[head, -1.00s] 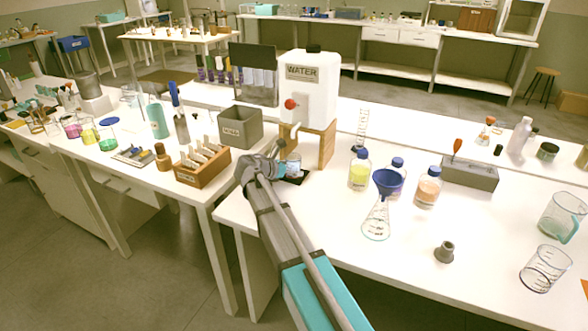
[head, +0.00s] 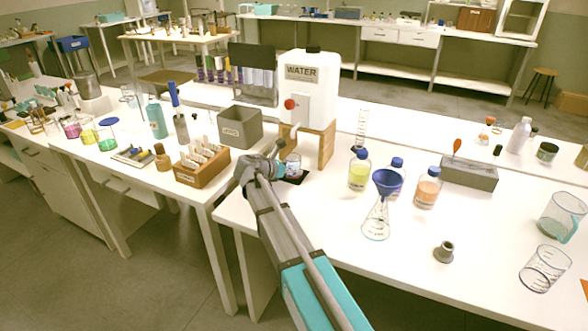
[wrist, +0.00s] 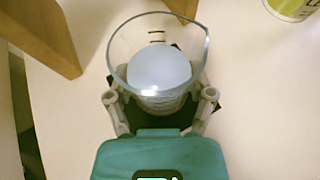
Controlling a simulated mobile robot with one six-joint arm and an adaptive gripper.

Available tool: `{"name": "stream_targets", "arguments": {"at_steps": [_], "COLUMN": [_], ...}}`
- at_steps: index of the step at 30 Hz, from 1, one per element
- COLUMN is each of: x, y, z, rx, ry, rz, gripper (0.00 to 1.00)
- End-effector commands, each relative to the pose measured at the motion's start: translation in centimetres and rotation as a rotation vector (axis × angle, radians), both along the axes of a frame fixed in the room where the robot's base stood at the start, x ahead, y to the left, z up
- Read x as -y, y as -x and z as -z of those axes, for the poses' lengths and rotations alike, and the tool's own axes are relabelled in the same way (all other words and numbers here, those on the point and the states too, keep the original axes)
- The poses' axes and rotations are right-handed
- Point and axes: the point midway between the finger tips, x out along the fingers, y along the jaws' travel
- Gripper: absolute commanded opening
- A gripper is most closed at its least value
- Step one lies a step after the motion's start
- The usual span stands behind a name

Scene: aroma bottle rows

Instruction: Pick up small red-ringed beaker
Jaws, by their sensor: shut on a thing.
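A small clear glass beaker (head: 293,161) with a spout stands below the water tank's tap, over a dark pad (head: 297,179). In the wrist view the beaker (wrist: 158,35) fills the upper middle, with dark graduation marks and a pale bluish-white round area inside. No red ring can be made out on it. My gripper (wrist: 160,100) has its two grey fingers on either side of the beaker's lower part, shut on it. In the head view my gripper (head: 283,171) is small and partly hidden by my arm. Whether the beaker's base touches the pad is hidden.
The white water tank (head: 306,84) sits on a wooden stand (head: 327,148) right behind the beaker. A grey bin (head: 240,128) and wooden rack (head: 187,174) are to the left. Bottles, including a yellow one (head: 359,174), and a funnel flask (head: 377,222) stand right.

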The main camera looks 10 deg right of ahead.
Motion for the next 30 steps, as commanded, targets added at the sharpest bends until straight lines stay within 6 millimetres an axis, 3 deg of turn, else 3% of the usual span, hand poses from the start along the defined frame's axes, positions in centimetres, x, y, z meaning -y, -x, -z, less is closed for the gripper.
{"name": "stream_targets", "arguments": {"at_steps": [8, 17, 30], "x": [0.0, -0.1, -3.6], "y": [0.0, 0.1, 2.8], "z": [-1.1, -3.8, -8.9], "rx": [0.000, 0.000, 0.000], "ry": [0.001, 0.001, 0.001], "rz": [0.000, -0.001, -0.001], "gripper": [0.16, 0.16, 0.16]}}
